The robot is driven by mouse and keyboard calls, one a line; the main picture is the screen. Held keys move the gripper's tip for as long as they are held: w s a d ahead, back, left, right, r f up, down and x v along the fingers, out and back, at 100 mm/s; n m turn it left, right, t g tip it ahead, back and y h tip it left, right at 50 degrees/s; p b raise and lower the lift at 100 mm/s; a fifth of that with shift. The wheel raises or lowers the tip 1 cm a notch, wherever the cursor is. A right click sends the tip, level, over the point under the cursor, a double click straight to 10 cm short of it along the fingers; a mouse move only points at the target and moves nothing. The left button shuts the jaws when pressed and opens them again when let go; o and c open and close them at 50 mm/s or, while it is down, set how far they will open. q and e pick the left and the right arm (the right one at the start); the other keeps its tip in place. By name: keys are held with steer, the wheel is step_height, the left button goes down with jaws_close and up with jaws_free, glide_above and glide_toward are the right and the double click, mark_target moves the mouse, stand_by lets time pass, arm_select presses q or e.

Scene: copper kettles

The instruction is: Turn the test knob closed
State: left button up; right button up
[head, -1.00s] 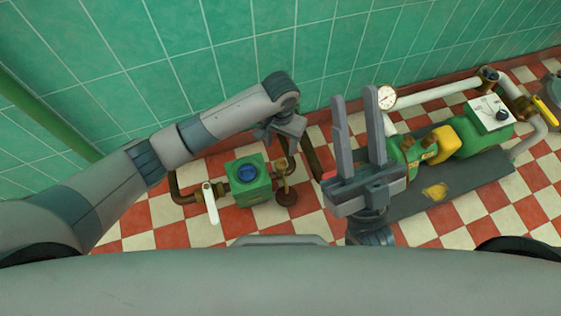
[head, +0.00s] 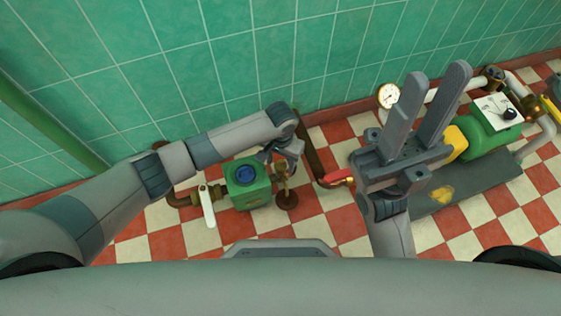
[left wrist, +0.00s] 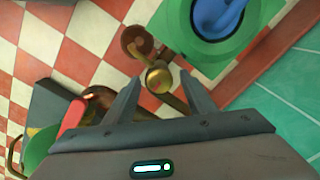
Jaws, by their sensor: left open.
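A small brass knob (left wrist: 159,77) sits on a brass fitting beside the green meter box (head: 247,184); the fitting (head: 284,172) also shows in the head view, partly hidden by my gripper. My left gripper (left wrist: 160,85) is open, with one finger on each side of the knob in the left wrist view. I cannot tell whether the fingers touch it. In the head view my left gripper (head: 280,152) is at the top of the fitting. My right gripper (head: 437,74) is open and empty, fingers pointing up, in front of the green pump.
A white lever (head: 208,206) stands left of the meter box. A red-handled valve (head: 339,178) is on the brown pipe to the right. The green pump (head: 492,140), gauge (head: 388,96) and pipes fill the right. The tiled wall is close behind.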

arm_select(q)
steer(key=c, duration=1)
steer(key=shift+c, duration=0.2)
steer(key=shift+r, duration=0.1)
